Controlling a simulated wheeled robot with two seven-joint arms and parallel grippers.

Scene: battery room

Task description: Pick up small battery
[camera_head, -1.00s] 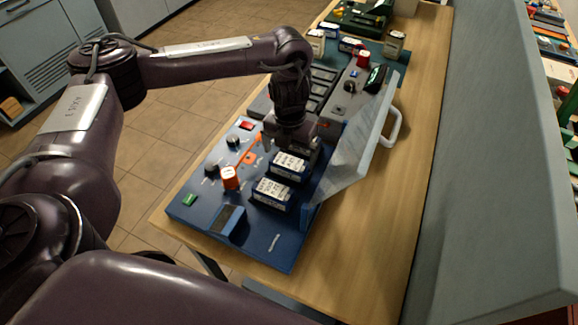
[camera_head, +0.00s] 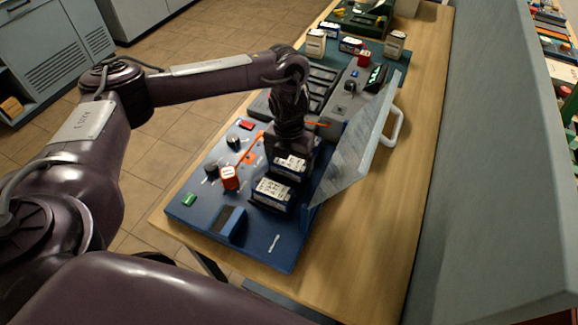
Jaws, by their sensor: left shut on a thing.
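My left gripper (camera_head: 290,155) points down at the blue panel, shut on a blue battery with a white label (camera_head: 290,167). The battery's top and front show below the gripper; the fingertips are mostly hidden. A second blue battery with a white label (camera_head: 271,192) stands just in front of it, free of the gripper. My right gripper is not in view.
The blue panel (camera_head: 266,252) carries knobs, a green button (camera_head: 188,200) and a red switch (camera_head: 246,124). A tilted clear cover (camera_head: 352,160) stands close to the right of the gripper. More batteries (camera_head: 395,44) stand at the table's far end. The wooden table (camera_head: 375,240) is bare at right.

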